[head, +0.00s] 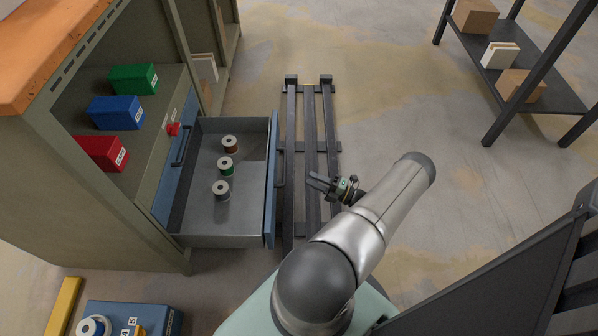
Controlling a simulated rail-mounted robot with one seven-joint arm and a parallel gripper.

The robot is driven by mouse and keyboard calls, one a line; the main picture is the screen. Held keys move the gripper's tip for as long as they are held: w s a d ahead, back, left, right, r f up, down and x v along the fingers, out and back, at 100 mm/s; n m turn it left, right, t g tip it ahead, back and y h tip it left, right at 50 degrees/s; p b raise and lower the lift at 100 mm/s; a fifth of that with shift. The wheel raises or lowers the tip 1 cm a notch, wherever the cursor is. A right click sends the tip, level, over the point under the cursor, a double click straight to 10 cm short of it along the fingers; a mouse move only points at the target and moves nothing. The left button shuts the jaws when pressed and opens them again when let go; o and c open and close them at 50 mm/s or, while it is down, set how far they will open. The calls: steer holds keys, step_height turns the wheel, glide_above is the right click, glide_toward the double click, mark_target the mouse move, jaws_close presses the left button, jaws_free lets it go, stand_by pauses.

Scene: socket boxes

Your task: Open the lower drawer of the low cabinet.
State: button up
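The low cabinet (158,232) stands at the left, olive-green with an orange-brown top. A grey drawer (225,241) with a blue front (271,180) is pulled far out to the right and holds three spools (226,165).
Green (133,79), blue (115,112) and red (101,152) boxes stand on the cabinet's shelf. A red knob (173,129) is at the shelf edge. Dark rails (311,130) run beside the drawer. A blue box (133,315) lies front left. A dark rack (535,75) stands back right.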

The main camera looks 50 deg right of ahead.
steer(key=v, duration=0.7)
steer(key=shift+a, duration=0.1)
